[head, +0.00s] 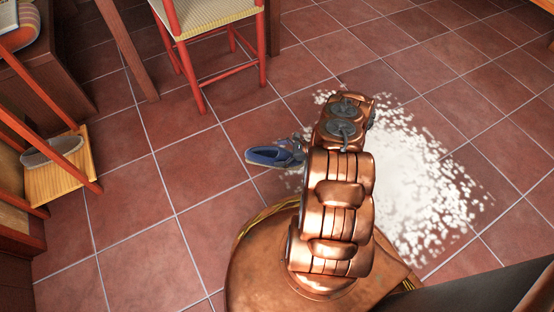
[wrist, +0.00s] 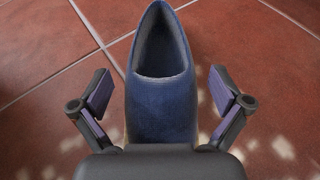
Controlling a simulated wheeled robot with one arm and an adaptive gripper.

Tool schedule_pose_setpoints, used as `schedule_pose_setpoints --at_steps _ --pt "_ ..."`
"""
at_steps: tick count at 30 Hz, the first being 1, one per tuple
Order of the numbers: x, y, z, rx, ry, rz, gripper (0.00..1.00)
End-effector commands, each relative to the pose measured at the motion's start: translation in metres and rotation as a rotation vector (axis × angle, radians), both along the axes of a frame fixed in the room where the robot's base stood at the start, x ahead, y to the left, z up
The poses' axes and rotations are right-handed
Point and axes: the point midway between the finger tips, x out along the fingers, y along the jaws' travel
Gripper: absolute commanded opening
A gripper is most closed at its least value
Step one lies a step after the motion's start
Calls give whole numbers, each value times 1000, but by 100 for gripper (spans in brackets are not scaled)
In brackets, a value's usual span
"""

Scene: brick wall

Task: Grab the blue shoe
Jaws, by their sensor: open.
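The blue shoe (head: 272,156) lies on the tiled floor, left of my arm in the head view. Its right end is hidden by my arm there. In the wrist view the blue shoe (wrist: 161,95) is upright, with its opening toward the top of the picture. My gripper (wrist: 160,88) is open, with one finger on each side of the shoe and a gap to it on both sides. The near end of the shoe is hidden behind the gripper body. In the head view the fingers are mostly hidden by my arm.
A red chair (head: 210,40) with a woven seat stands behind the shoe. A grey shoe (head: 52,150) rests on a low wooden piece (head: 75,178) at the left. Bright light patches (head: 430,190) lie on the floor at the right. The tiles around the shoe look clear.

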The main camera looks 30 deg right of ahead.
Motion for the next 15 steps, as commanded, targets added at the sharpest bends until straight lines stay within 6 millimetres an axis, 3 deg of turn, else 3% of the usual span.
schedule_pose_setpoints --at_steps 8,15 --pt "5 5 -2 -1 1 -2 100" --pt "4 5 -2 -1 1 -2 77"
